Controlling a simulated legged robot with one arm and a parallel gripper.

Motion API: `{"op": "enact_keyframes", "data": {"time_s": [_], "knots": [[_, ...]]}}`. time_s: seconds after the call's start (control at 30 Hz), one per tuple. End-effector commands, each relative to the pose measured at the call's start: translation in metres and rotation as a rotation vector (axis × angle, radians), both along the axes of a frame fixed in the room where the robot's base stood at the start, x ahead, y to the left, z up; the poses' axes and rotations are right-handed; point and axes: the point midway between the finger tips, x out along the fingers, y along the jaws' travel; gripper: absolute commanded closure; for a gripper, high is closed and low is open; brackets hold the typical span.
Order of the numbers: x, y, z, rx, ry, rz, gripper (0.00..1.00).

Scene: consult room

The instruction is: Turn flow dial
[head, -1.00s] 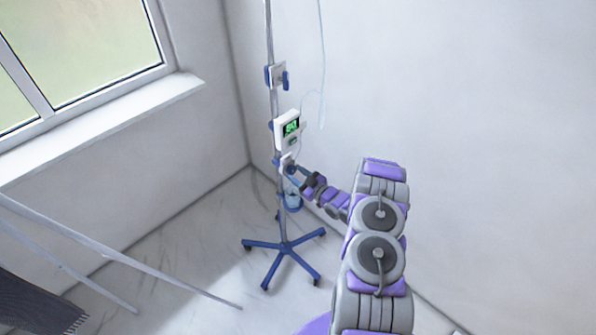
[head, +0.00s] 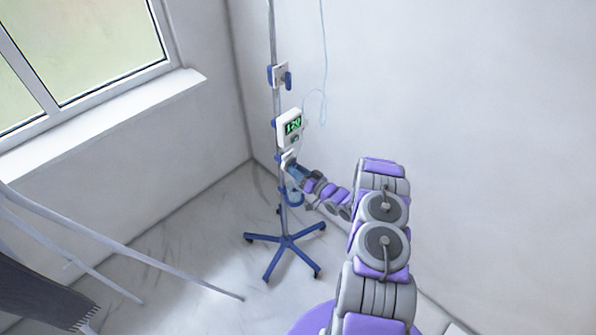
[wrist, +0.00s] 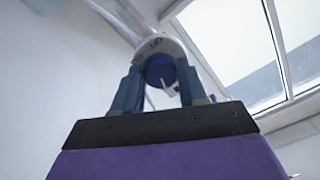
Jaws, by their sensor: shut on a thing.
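The flow dial (wrist: 159,68) is a round blue knob on a white housing (wrist: 165,44) in the wrist view. My gripper (wrist: 157,80) has one blue-grey finger on each side of the dial and is shut on it. In the head view my gripper (head: 296,172) reaches the pole just below a white pump box (head: 290,129) with a lit green display (head: 293,127). The dial is mostly hidden behind my gripper there.
The drip stand's pole (head: 276,98) rises from a blue wheeled base (head: 286,243) near the room corner. A blue clamp (head: 281,76) and thin tubing (head: 323,60) are above the pump. A window sill (head: 110,120) is at left. Grey rails (head: 120,250) and dark cloth (head: 40,300) are at lower left.

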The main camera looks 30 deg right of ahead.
Motion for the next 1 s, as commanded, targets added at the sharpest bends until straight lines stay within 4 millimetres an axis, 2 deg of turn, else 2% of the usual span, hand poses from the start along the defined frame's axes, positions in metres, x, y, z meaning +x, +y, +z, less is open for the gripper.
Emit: {"op": "enact_keyframes", "data": {"time_s": [0.7, 0.73, 1.0], "knots": [[0.0020, -0.0052, 0.0030, 0.068, 0.019, -0.008, 0.89], [0.0021, -0.0054, 0.0031, 0.068, 0.018, -0.009, 0.56], [0.0010, -0.0034, 0.0013, 0.069, 0.022, -0.005, 0.32]]}}
